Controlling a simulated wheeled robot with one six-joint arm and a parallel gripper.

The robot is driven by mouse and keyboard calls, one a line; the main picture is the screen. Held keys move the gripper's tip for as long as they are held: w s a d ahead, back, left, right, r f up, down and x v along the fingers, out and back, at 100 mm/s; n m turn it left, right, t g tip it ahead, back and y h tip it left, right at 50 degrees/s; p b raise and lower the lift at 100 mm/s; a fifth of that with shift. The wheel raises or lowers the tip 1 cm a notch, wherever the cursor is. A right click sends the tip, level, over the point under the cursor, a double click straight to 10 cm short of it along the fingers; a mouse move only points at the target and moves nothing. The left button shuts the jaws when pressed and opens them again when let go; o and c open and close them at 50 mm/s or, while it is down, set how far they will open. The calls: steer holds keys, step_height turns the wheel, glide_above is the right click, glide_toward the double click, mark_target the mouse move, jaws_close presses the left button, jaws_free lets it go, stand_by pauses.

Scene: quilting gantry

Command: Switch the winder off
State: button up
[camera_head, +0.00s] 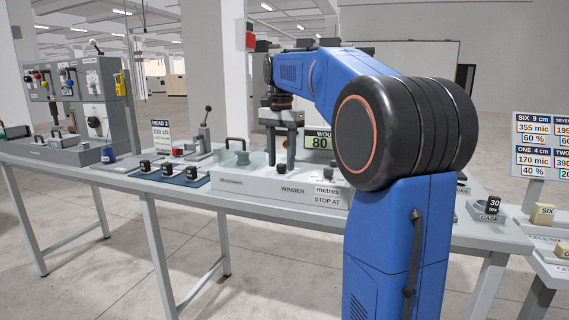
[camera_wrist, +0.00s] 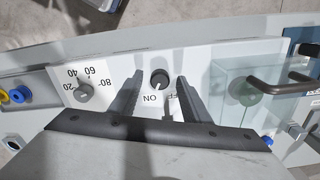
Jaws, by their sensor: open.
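The winder (camera_head: 262,186) is a pale console on the long bench, with a "WINDER" label on its front. In the wrist view its black rotary knob (camera_wrist: 159,77) sits on a white panel, with "ON" and a partly hidden "OFF" printed beside it, upside down in this view. I cannot tell for sure which word the knob's mark points to. My gripper (camera_wrist: 160,87) is open, with one finger on each side of the knob and a gap visible on both sides. In the head view my gripper (camera_head: 282,158) points down over the winder, and the knob is not clearly visible there.
A grey dial (camera_wrist: 83,92) marked 20 to 80 lies left of the knob. A display reading 80 (camera_head: 319,142) stands behind the winder.

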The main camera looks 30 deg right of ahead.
steer(key=shift+f, duration=0.4)
steer(key=shift+c, duration=0.3)
steer(key=c, duration=1)
steer(key=n, duration=1.1)
steer(key=shift+r+n, duration=0.1)
steer(key=shift+n, duration=0.3)
steer(key=shift+d, duration=0.1)
